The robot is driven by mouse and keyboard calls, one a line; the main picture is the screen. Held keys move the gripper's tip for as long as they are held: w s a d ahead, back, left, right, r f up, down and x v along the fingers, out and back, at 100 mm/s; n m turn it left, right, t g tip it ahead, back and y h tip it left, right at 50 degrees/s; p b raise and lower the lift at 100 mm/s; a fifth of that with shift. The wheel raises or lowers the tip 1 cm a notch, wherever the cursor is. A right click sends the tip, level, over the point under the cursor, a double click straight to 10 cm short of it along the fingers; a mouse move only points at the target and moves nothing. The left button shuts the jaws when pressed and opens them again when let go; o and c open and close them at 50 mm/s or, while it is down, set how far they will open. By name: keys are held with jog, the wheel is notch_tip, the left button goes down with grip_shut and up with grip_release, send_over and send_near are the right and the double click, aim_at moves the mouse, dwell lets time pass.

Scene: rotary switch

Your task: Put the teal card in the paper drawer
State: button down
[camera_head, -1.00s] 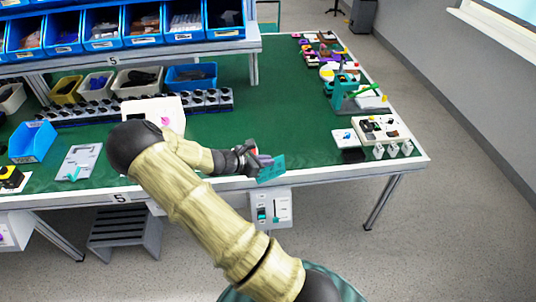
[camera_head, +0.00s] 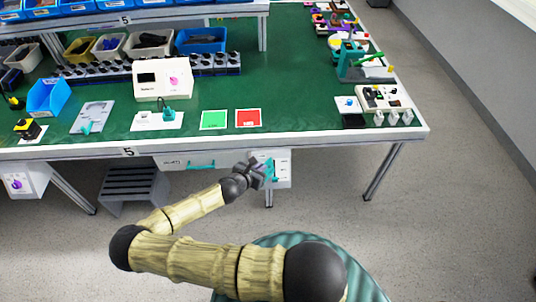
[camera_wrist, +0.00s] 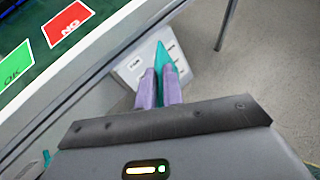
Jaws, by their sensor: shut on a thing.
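My gripper (camera_head: 260,172) is shut on the teal card (camera_head: 269,174), in front of and below the table's front edge. In the wrist view, the purple fingers (camera_wrist: 159,90) pinch the card (camera_wrist: 163,58), which shows nearly edge-on as a narrow teal wedge pointing away. A white drawer front (camera_head: 175,161) with a small label and a teal handle (camera_head: 200,166) sits under the tabletop, left of my gripper. It looks shut; its label is too small to read surely. A bit of teal, perhaps this handle, shows at the lower left of the wrist view (camera_wrist: 46,157).
A white panel box (camera_head: 282,168) hangs under the table just behind my gripper. Green (camera_head: 214,120) and red (camera_head: 248,118) cards lie near the table edge. A grey step stool (camera_head: 135,187) stands below, left of the drawer. Table legs flank the floor space.

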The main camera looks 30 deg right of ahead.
jog(key=w+a+r+n+t+y, duration=0.5)
jog(key=w+a+n+t+y, duration=0.1)
jog(key=n+y, duration=0.5)
jog(key=shift+w+a+r+n, duration=0.2)
jog(key=shift+w+a+n, duration=0.1)
jog(key=shift+w+n, duration=0.35)
